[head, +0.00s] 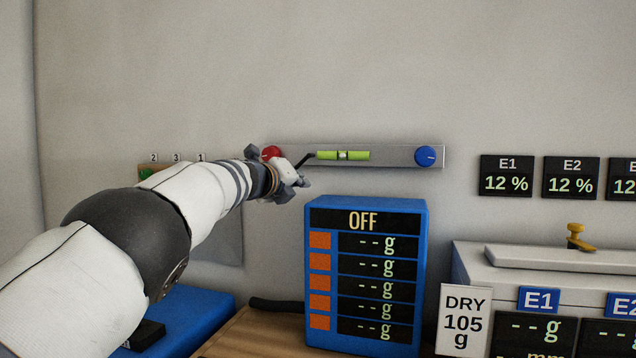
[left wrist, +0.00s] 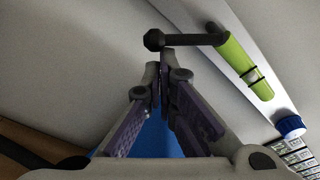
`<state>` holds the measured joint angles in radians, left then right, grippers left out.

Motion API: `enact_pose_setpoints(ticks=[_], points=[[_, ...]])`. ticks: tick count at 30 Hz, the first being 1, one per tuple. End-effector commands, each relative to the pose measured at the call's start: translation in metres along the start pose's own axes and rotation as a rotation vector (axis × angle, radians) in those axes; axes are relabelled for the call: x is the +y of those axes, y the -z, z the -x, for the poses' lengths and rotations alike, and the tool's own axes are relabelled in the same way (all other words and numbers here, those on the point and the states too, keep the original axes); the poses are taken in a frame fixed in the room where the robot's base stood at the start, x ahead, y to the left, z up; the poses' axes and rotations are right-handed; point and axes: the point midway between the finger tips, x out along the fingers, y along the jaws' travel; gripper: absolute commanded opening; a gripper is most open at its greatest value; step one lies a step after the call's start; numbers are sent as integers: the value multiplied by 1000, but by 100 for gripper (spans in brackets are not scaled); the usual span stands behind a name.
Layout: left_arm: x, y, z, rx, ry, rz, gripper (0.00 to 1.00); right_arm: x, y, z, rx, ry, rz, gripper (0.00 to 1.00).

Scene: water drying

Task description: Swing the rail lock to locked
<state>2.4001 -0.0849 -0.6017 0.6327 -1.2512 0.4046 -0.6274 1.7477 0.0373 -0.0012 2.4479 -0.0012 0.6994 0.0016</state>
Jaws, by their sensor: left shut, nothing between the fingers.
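A black lever (head: 305,158), which looks like the rail lock, sticks out at the vial's left end. In the left wrist view the lever (left wrist: 190,39) runs from the green vial (left wrist: 243,65) to a dark ball end. My left gripper (head: 302,184) is shut and empty, just below and left of the lever. Its closed fingertips (left wrist: 160,72) lie close under the ball end in the picture; contact cannot be told. My right gripper is not in view.
A red knob (head: 271,152) is at the rail's left, partly behind my left wrist, and a blue knob (head: 426,156) at its right end. A blue display box (head: 415,280) reading OFF stands below the rail. The wall above is clear.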

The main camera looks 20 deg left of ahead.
Motion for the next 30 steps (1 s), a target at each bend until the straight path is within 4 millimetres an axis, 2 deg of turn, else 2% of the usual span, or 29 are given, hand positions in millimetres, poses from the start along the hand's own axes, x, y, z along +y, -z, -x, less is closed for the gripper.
enact_pose_setpoints(ticks=[15,30], points=[[10,-24,3,2,-67,-469,0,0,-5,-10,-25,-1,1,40],[7,-41,6,2,-103,-732,0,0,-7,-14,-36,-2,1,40]])
